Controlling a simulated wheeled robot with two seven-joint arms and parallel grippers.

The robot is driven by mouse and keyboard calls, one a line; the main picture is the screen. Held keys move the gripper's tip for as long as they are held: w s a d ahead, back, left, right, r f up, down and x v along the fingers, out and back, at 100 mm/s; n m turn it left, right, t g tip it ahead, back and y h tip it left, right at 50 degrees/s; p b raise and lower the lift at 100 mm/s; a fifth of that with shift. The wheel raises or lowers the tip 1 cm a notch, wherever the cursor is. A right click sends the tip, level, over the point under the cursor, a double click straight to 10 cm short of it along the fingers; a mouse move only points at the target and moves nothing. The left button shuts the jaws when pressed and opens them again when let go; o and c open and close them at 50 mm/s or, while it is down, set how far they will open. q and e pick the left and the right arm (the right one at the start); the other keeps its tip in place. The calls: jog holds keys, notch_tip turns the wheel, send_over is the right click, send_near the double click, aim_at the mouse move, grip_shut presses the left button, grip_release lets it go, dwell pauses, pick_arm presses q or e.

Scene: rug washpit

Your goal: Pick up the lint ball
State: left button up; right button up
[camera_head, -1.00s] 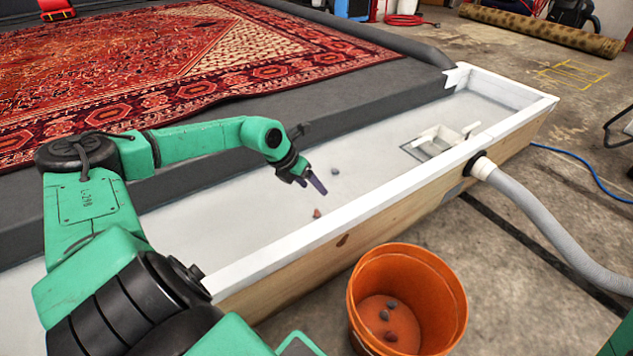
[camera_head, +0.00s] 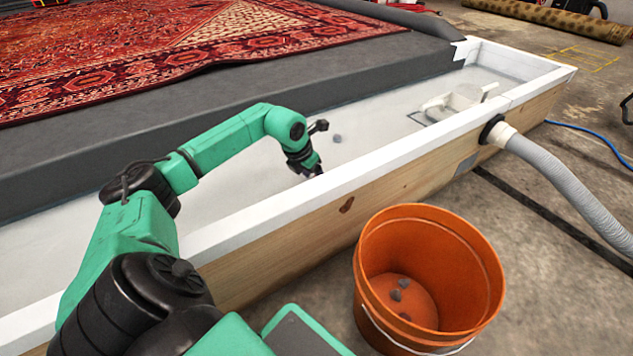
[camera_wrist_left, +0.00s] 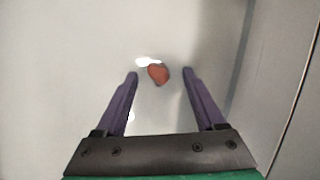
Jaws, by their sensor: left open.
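A small reddish-brown lint ball (camera_wrist_left: 158,74) lies on the pale trough floor in the left wrist view. It sits between and slightly beyond the open purple fingertips of my left gripper (camera_wrist_left: 160,72), and neither finger visibly touches it. In the head view my left gripper (camera_head: 316,172) reaches down into the trough close to its near wall, and that lint ball is hidden there. A small grey lint ball (camera_head: 337,138) lies farther back on the trough floor. My right gripper is out of view.
The white-rimmed trough wall (camera_head: 400,146) runs close beside the gripper. An orange bucket (camera_head: 480,318) with several dark lumps inside stands in front of it. A red patterned rug (camera_head: 140,60) lies behind.

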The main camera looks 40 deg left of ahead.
pick_arm(q)
grip_shut()
dwell(0.5)
